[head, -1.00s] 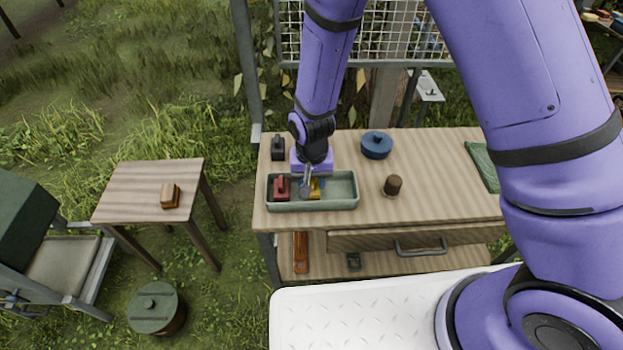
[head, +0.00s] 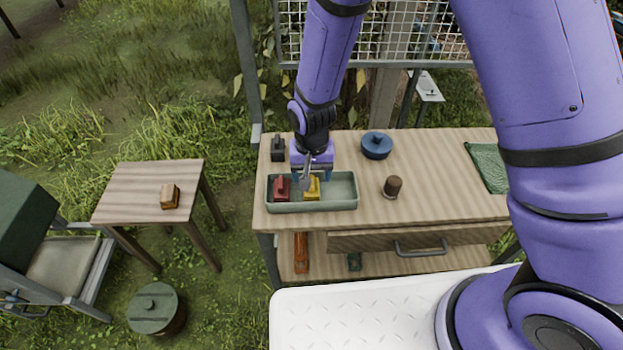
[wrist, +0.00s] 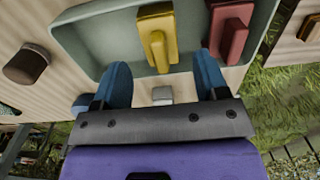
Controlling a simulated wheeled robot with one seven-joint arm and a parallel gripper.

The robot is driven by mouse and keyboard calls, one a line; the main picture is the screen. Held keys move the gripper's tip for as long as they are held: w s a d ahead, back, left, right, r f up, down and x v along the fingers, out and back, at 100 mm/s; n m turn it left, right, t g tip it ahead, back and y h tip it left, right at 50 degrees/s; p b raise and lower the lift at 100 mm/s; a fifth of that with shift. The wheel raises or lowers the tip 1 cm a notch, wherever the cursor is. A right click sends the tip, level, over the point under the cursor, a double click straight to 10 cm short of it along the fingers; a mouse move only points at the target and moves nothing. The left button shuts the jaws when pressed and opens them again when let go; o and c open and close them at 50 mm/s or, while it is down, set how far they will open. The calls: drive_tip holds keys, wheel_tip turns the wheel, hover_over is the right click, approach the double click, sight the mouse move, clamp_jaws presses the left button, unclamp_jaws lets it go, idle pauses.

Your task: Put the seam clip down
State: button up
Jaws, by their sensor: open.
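A yellow clip (head: 312,188), which looks like the seam clip, lies in the grey-green tray (head: 340,205). A red clip (head: 282,188) of similar shape lies to its left in the same tray. My gripper (head: 312,178) is just above the yellow clip, with its blue fingers apart and nothing between them. In the wrist view, the yellow clip (wrist: 158,38) sits in the tray (wrist: 95,62) beyond the open fingertips, clear of them. The red clip (wrist: 229,30) is to its right there.
A green cloth (head: 487,166) lies at right. The bench between the brown piece and the cloth is clear.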

wheel_tip(320, 180, up, 10)
drive_tip(key=f, duration=0.1)
drive_tip(key=s+d+r+t+y, duration=0.1)
drive_tip(key=d+r, duration=0.6)
drive_tip(key=r, duration=0.3)
drive_tip(key=s+d+r+t, duration=0.1)
drive_tip(key=s+d+r, duration=0.1)
drive_tip(key=d+r, duration=0.6)
drive_tip(key=s+d+r+t, duration=0.1)
drive_tip(key=s+d+r, duration=0.4)
drive_tip(key=s, duration=0.3)
drive_tip(key=s+d+r+t+h, duration=0.1)
drive_tip(key=s+d+r+t, duration=0.1)
drive_tip(key=s+d+r, duration=0.4)
drive_tip(key=shift+s, duration=0.85)
